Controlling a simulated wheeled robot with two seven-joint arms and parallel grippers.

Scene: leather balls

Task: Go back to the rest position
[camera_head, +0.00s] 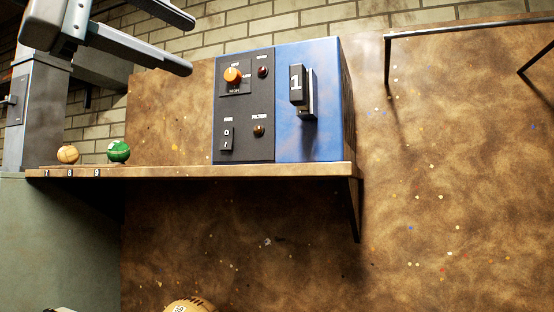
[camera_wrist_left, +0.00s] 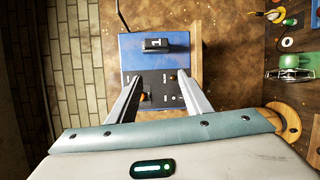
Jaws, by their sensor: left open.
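My left gripper (camera_head: 188,45) reaches in from the upper left of the head view. Its two fingers are spread apart with nothing between them. It is above the shelf, up and left of the blue machine, clear of both. The left wrist view also shows the open gripper (camera_wrist_left: 161,76), with the blue machine (camera_wrist_left: 140,48) beyond the fingers. My right gripper is not in view.
The blue machine (camera_head: 322,140) with a dark control panel stands on a brown shelf (camera_head: 200,172). A tan ball (camera_head: 68,154) and a green ball (camera_head: 118,151) sit at the shelf's left. Another ball (camera_head: 190,305) shows at the bottom edge. A dark metal bar (camera_head: 470,27) crosses the upper right.

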